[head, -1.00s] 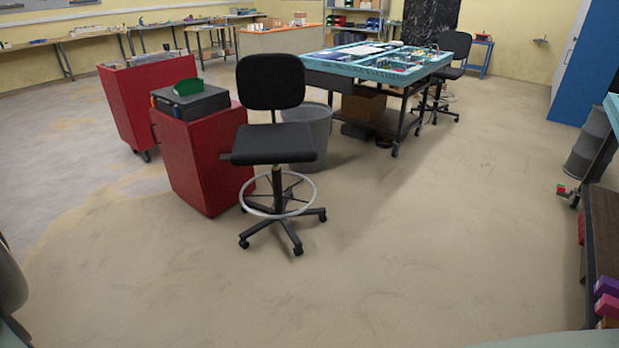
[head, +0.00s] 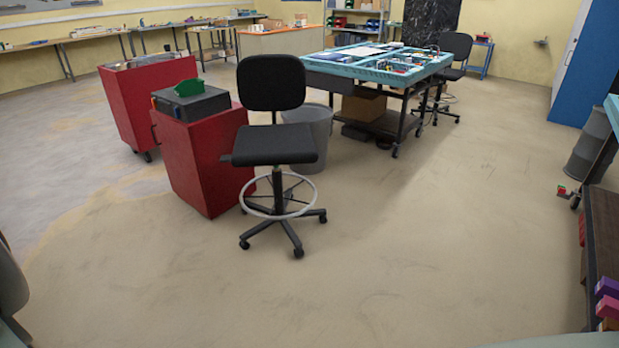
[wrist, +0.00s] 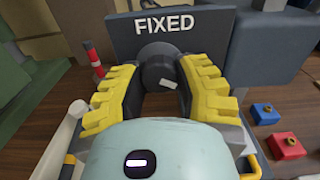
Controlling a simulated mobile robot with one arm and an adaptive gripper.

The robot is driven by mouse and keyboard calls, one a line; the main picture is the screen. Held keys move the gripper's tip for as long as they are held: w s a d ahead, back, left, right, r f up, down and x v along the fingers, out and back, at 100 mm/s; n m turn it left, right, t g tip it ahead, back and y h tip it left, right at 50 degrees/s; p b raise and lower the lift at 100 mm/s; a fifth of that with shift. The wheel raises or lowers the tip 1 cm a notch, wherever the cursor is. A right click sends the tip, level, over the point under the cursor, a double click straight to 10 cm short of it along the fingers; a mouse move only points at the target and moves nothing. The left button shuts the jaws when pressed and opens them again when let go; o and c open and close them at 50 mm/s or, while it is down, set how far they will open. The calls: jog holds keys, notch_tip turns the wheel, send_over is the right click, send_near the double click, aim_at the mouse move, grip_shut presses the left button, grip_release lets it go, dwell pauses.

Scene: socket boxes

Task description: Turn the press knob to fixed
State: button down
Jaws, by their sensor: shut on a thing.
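The fingers hide the knob's left and right edges. The knob and my gripper do not show in the head view.
In the wrist view, a blue button box (wrist: 265,113) and a red button box (wrist: 287,146) sit at right on the wooden surface. In the head view, a black chair (head: 275,145) and red cabinets stand left; the floor is clear at centre right.

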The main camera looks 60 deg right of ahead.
jog(key=shift+w+f, duration=0.1)
jog(key=n+b, duration=1.3)
jog(key=n, duration=0.3)
jog(key=shift+f+b, duration=0.2)
jog(key=shift+b, duration=0.2)
jog(key=n+b, duration=0.4)
jog(key=shift+n+b, duration=0.3)
jog(key=shift+b, duration=0.1)
jog(key=n+b, duration=0.3)
jog(key=shift+r, duration=0.25)
jog(key=shift+r+b, duration=0.1)
jog(key=shift+b, duration=0.25)
jog(key=c, duration=0.6)
grip_release()
jog(key=shift+r, duration=0.1)
